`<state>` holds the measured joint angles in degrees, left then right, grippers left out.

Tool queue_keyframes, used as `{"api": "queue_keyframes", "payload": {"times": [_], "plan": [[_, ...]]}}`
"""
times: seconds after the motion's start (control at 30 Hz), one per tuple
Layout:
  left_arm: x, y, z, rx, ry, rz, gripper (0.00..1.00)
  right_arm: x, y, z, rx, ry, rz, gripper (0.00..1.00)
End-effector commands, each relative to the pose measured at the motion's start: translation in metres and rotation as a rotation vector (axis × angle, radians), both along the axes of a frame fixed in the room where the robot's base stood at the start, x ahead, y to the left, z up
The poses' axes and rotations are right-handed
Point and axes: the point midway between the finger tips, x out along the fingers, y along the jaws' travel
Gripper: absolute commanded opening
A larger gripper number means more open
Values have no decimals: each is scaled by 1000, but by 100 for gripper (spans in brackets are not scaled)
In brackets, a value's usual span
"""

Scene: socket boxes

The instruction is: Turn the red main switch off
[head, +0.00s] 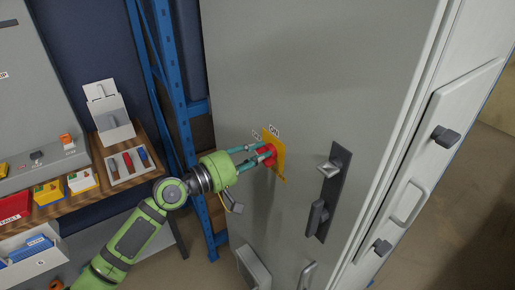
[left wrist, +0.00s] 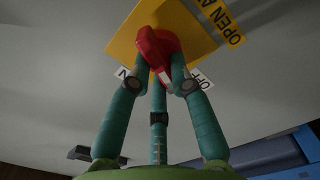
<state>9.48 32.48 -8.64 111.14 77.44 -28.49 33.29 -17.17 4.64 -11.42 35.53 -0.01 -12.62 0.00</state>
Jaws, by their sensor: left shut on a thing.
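The red main switch (head: 267,154) sits on a yellow plate (head: 277,160) on the front of a tall grey cabinet (head: 300,60). Labels sit by the plate; one reads ON in the head view. In the left wrist view the red switch handle (left wrist: 155,52) is between my left gripper's teal fingers (left wrist: 160,75), with OFF and OPEN labels beside the yellow plate. My left gripper (head: 262,158) is shut on the red switch. The fingers cover part of the switch. My right gripper is not in view.
A dark handle plate (head: 326,190) with a lever juts from the cabinet right of the switch. Blue rack posts (head: 180,100) stand left of the cabinet. A wooden bench (head: 125,165) with bins and tools is at the left. Open floor (head: 470,200) shows at the right.

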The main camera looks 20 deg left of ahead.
Motion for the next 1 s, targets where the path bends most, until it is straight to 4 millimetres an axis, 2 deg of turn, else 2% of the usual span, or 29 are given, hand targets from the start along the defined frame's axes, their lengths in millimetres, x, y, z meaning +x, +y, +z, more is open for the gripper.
{"api": "queue_keyframes", "payload": {"times": [0.1, 0.5, 1.0], "plan": [[1, 1, 2, -80, 59, 1, 0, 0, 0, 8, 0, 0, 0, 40], [1, 2, 0, -245, 188, 1, 0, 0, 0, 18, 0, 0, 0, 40], [2, 2, -1, -280, 214, 1, 0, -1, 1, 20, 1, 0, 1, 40]]}}
